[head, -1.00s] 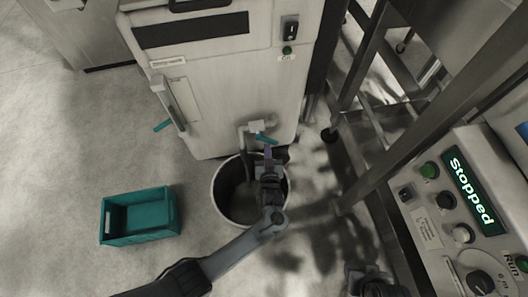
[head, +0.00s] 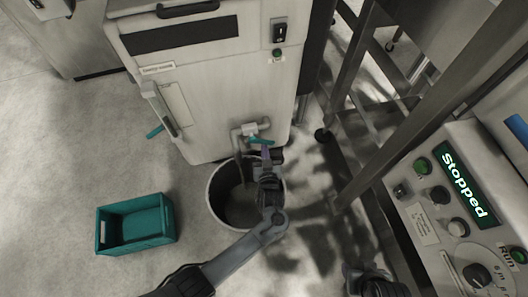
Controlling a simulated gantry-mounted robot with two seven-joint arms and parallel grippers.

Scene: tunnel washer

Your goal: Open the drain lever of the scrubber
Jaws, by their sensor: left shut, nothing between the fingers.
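The scrubber (head: 205,105) is a pale cabinet at the top middle of the head view. A bent drain pipe (head: 237,139) comes out low on its front, with a teal drain lever (head: 260,141) beside it. The lever lies nearly level across the picture. My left gripper (head: 266,153) is shut and empty, its tips right at the lever's lower side. I cannot tell whether they touch it. My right gripper (head: 368,281) is dark and partly cut off at the bottom edge; its fingers are not clear.
A round bucket (head: 213,200) stands below the pipe, under my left gripper. An empty teal crate (head: 137,243) is on the floor at left. A metal frame (head: 413,130) and a control panel reading "Stopped" (head: 468,185) stand at right.

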